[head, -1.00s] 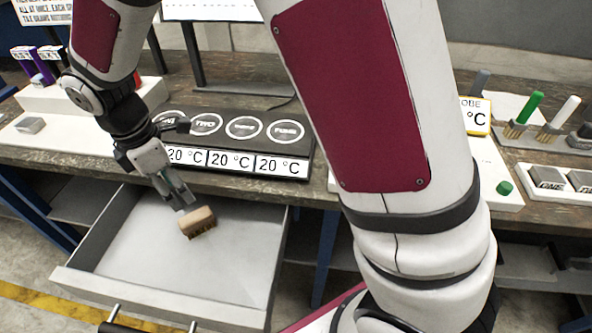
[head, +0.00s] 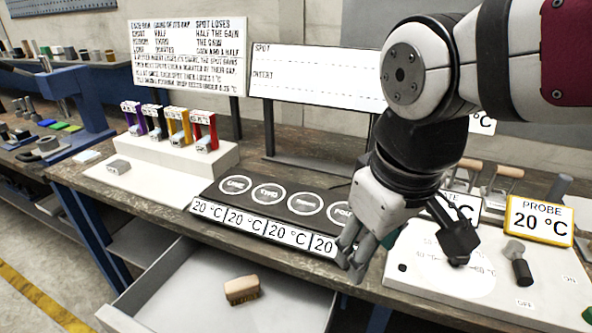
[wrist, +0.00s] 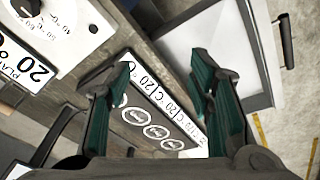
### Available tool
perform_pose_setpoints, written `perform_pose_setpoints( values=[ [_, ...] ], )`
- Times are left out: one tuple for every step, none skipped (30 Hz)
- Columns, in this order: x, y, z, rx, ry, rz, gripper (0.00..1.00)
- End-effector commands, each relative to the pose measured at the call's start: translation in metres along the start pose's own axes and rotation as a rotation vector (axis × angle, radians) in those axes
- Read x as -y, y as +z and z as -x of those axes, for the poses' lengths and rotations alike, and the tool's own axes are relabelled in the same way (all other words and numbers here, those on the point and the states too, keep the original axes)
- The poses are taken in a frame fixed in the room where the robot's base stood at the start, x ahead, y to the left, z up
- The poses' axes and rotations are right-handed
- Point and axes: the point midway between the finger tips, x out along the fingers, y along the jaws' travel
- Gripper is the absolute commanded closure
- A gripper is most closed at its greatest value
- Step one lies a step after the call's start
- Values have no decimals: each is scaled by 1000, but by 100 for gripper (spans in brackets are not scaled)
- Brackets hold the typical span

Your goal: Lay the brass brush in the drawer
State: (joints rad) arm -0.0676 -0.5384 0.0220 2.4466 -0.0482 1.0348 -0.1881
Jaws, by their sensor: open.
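The brass brush (head: 242,289), a tan wooden block with short brown-gold bristles, lies on its side on the floor of the open grey drawer (head: 160,285). It touches nothing but the drawer floor. My gripper (head: 403,256) is open and empty, above the bench's front edge, up and to the right of the brush and well apart from it. In the wrist view the green-padded fingers (wrist: 163,78) are spread with nothing between them. Part of the drawer (wrist: 222,48) shows there too, with no brush in the visible part.
A black panel (head: 265,200) with round pads and 20 °C labels lies below my arm. A white dial plate (head: 425,285) is beside my gripper, with a yellow PROBE display (head: 540,220) behind.

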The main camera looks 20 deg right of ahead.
Motion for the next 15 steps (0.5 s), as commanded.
perform_pose_setpoints(
  values=[
    [-1,13,3,-18,-3,-68,52],
    [-1,20,4,-24,-6,-105,52],
    [0,28,5,-34,-11,-149,52],
    [0,33,5,-40,-14,-179,52],
    [1,37,5,-46,-17,-206,52],
    [2,42,5,-50,-22,-237,52],
    [2,46,5,-54,-24,-255,52],
    [2,48,5,-56,-26,-271,52],
    [3,51,5,-60,-28,-288,52],
    [3,53,5,-61,-30,-297,52],
    [3,54,5,-61,-31,-303,52],
    [3,55,5,-62,-32,-309,52],
    [3,55,5,-62,-32,-311,52],
    [4,55,5,-62,-32,-312,52],
    [4,55,5,-62,-32,-312,52]
  ],
)
